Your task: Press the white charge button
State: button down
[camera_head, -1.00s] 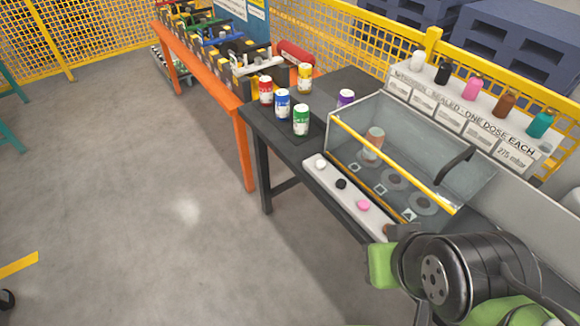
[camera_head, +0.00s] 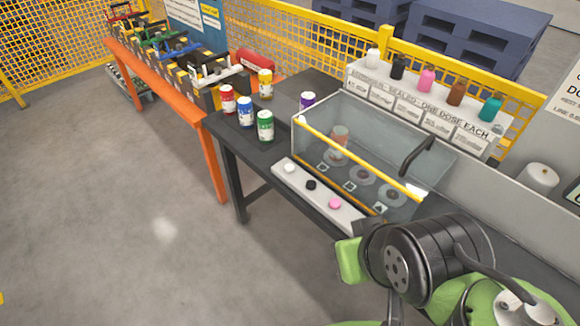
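The white charge button (camera_head: 289,168) is a small round knob at the far left end of a pale button strip (camera_head: 322,196) along the front edge of the dark bench. A black button (camera_head: 311,185) and a pink button (camera_head: 335,203) follow it to the right. The right end of the strip is hidden behind my arm. My black and green arm fills the lower right, right of the white button and apart from it. I cannot make out my gripper's fingers in this view.
A clear-walled case (camera_head: 372,140) with a yellow front edge stands behind the strip. Several coloured bottles (camera_head: 265,125) stand left of it. A labelled rack (camera_head: 420,105) with small bottles is behind. An orange table (camera_head: 160,80) stands at the upper left. The floor at left is clear.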

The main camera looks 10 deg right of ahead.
aim_at(289, 168)
jog(key=i+u, duration=0.75)
jog(key=u, duration=0.2)
